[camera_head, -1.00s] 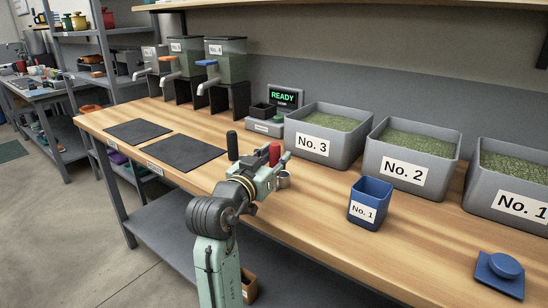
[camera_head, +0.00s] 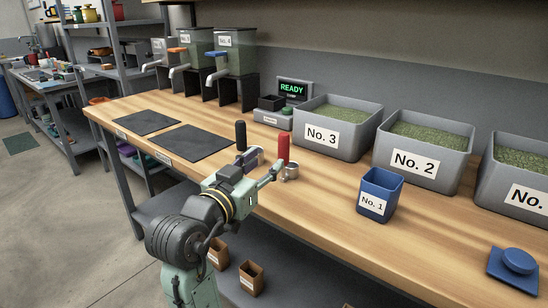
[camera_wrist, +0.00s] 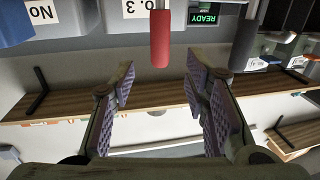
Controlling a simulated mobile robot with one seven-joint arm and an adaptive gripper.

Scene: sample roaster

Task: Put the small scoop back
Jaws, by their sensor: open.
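A scoop with an upright red handle (camera_head: 284,148) stands on the wooden bench, with a small metal cup (camera_head: 291,173) at its foot. Which scoop is the small one I cannot tell for sure. My gripper (camera_head: 265,165) is open beside the red handle, on its near left side. In the wrist view the red handle (camera_wrist: 160,38) hangs beyond the open fingertips (camera_wrist: 160,82), between them in the picture, with nothing held. The dark handle (camera_wrist: 243,42) is to its right.
The No. 3 bin (camera_head: 336,133) and No. 2 bin (camera_head: 420,165) stand behind, full of green beans. A blue No. 1 cup (camera_head: 379,195) stands right of the scoops. A dark mat (camera_head: 192,143) lies left.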

